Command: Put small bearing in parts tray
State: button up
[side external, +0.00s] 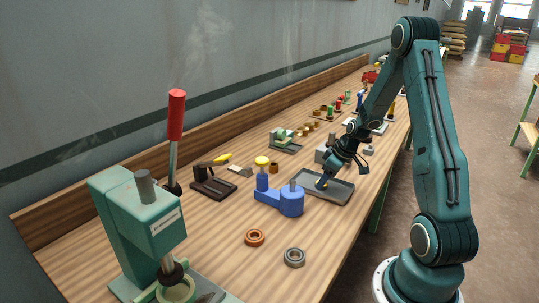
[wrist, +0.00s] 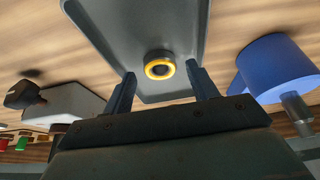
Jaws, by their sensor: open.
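A small ring with a yellow face and dark centre (wrist: 160,68), which looks like the small bearing, lies over the floor of the grey parts tray (wrist: 110,20).
A blue bracket with posts (side external: 280,200) stands close beside the tray. A copper ring (side external: 255,237) and a steel ring (side external: 294,257) lie on the bench nearer the camera. A green press (side external: 140,225) with a red-handled lever stands at the front left. More parts line the bench behind.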

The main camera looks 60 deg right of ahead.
jog(key=v, duration=1.1)
dwell(0.5)
jog(key=a+r, duration=0.5)
jog(key=a, duration=0.3)
jog(key=a+r, duration=0.5)
jog(key=a, duration=0.3)
jog(key=s+a+r+t, duration=0.1)
jog(key=s+a+r, duration=0.3)
jog(key=s+a, duration=0.6)
jog(key=shift+s+a, duration=0.35)
jog(key=shift+a, duration=1.65)
jog(key=shift+r, duration=0.1)
